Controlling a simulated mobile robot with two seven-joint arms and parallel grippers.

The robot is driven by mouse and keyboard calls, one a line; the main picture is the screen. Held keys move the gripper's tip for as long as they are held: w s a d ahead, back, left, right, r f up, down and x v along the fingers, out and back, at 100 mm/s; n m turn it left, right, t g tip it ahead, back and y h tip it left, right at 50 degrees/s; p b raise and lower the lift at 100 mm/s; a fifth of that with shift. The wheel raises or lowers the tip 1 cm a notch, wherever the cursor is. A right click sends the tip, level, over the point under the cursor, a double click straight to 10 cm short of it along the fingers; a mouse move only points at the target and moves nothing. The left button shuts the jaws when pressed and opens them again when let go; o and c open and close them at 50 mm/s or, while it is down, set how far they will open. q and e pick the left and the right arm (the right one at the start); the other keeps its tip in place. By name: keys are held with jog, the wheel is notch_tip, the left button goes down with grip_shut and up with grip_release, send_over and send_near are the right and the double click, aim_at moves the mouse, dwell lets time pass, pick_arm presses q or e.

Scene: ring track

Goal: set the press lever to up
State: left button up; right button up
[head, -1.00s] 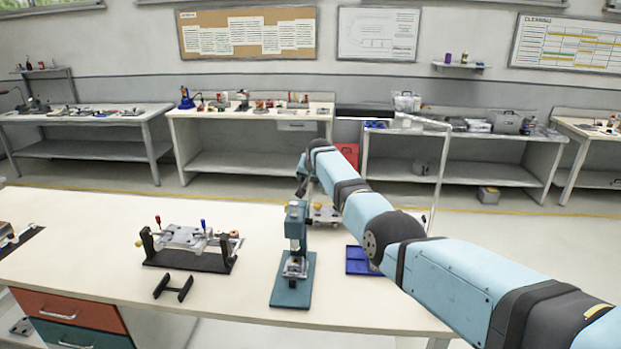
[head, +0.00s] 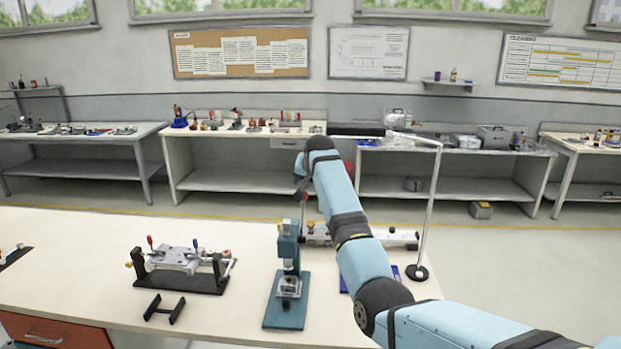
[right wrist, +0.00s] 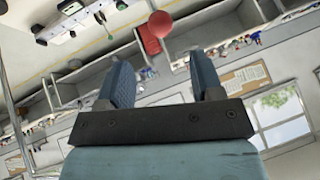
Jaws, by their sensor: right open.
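The teal press (head: 287,250) stands upright on its base plate on the front bench, right of the middle. My left gripper is not in view.
A black fixture with a metal clamp (head: 180,268) stands left of the press, with a small black bracket (head: 164,308) in front. A blue tray (head: 396,272) is partly behind my arm. A thin pole on a round black base (head: 417,272) stands at the right.

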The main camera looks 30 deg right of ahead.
jog(key=shift+v, duration=1.7)
jog(key=s+a+f+n+t, duration=0.1)
jog(key=s+f, duration=0.3)
jog(key=f, duration=0.5)
jog(key=s+a+f+n, duration=0.1)
jog(key=s+f+n, duration=0.15)
jog(key=f, duration=0.75)
jog(key=s+a+f+n+t, duration=0.1)
jog(key=s+a+f+n, duration=0.35)
jog(key=s+f, duration=1)
jog(key=s+a+f+y, duration=0.1)
jog(key=s+a, duration=0.3)
jog(key=s, duration=0.6)
jog(key=s+a+f+n+t+y+p, duration=0.1)
jog(key=s+a, duration=0.4)
jog(key=s, duration=0.6)
jog(key=s+a+f+n+y, duration=0.1)
jog(key=s+a, duration=0.4)
jog(key=s, duration=0.6)
jog(key=shift+f+y, duration=0.8)
jog(key=shift+f, duration=0.05)
